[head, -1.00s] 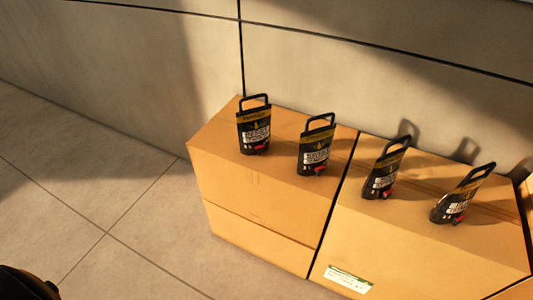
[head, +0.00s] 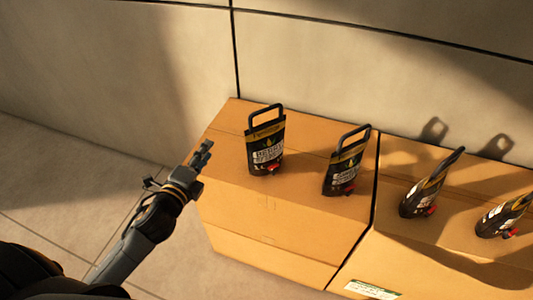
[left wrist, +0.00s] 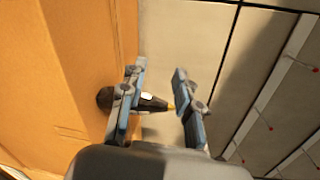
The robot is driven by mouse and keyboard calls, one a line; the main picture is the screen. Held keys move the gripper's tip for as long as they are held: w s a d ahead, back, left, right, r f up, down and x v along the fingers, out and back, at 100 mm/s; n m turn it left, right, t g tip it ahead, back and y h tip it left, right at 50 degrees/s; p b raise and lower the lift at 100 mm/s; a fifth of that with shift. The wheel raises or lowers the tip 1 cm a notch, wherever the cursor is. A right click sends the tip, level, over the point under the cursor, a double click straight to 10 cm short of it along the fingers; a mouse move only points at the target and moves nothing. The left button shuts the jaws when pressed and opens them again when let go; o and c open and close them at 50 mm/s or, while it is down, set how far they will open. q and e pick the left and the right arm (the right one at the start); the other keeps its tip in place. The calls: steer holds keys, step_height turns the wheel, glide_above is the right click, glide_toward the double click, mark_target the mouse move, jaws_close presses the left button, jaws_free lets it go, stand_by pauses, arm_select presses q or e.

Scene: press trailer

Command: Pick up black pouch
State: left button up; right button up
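Several black pouches with handles, yellow bands and red taps stand in a row on cardboard boxes in the head view. The leftmost black pouch (head: 266,145) stands upright near the left box's back edge. A second pouch (head: 346,163), a third (head: 430,186) and a fourth (head: 503,217) stand to its right. My left gripper (head: 204,150) is at the left box's left edge, apart from the leftmost pouch. In the left wrist view the left gripper (left wrist: 158,88) is open, with a dark pouch (left wrist: 150,103) beyond its fingers, partly hidden by one finger. My right gripper is out of view.
The left cardboard box (head: 265,225) and right cardboard box (head: 440,265) sit side by side against a grey panelled wall (head: 330,60). Tiled floor (head: 60,180) is clear to the left.

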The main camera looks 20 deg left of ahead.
arm_select(q)
step_height(320, 180, up, 3)
steer(key=w+d+m+t+h, duration=0.1)
steer(key=w+m+h, duration=0.15)
steer(key=m, duration=0.45)
steer(key=m+g+h+p, duration=0.2)
steer(key=m+g+h, duration=0.2)
steer(key=m+h, duration=0.95)
glide_toward(266, 125)
steer(key=w+d+r+m+y, duration=0.2)
steer(key=d+m+y, duration=0.1)
steer(key=y, duration=0.1)
steer(key=shift+w+d+r, duration=0.2)
steer(key=shift+w+d, duration=0.1)
steer(key=shift+d, duration=0.2)
steer(key=shift+w+d+p, duration=0.15)
steer(key=shift+w+p, duration=0.1)
steer(key=shift+p, duration=0.05)
steer(key=p+x, duration=0.1)
steer(key=x, duration=0.2)
steer(key=shift+w+d, duration=0.2)
steer(key=shift+w, duration=0.15)
steer(key=shift+w+d+f, duration=0.15)
steer(key=shift+w+d, duration=0.15)
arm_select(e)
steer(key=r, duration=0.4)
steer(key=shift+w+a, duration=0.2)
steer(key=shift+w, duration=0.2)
